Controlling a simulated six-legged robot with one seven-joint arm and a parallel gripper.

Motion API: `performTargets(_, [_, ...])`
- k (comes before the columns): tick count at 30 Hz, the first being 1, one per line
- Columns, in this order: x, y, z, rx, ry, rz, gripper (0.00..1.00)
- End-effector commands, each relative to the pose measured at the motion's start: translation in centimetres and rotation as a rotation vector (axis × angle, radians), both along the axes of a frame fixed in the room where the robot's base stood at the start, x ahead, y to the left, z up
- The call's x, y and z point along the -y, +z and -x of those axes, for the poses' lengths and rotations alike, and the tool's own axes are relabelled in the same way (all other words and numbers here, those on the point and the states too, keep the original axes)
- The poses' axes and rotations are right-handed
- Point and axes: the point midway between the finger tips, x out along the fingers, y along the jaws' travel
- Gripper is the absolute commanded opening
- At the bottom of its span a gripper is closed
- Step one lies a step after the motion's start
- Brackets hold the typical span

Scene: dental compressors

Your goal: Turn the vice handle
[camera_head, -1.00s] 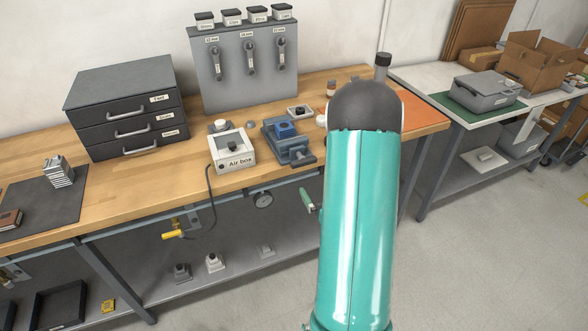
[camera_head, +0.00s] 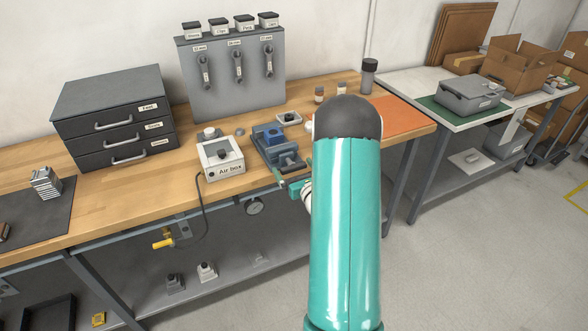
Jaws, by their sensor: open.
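The blue vice (camera_head: 270,141) stands near the front edge of the wooden bench, right of the Air box. Its dark handle (camera_head: 291,167) is at the front end, low over the bench edge. My gripper (camera_head: 287,180) is just in front of and below the handle, with green fingers apart. My teal arm hides part of the gripper and wrist. I cannot tell whether a finger touches the handle.
The white Air box (camera_head: 221,160) sits close left of the vice, its cable hanging over the edge. A small tray (camera_head: 289,119) and jars (camera_head: 319,95) stand behind.

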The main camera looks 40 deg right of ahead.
Motion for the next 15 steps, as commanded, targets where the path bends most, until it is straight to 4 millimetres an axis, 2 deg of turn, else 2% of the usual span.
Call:
performTargets(10, [0.06,-0.01,-0.43,-0.001,0.0,-0.001,0.98])
performTargets(15, [0.07,0.0,-0.41,0.0,0.0,-0.001,0.65])
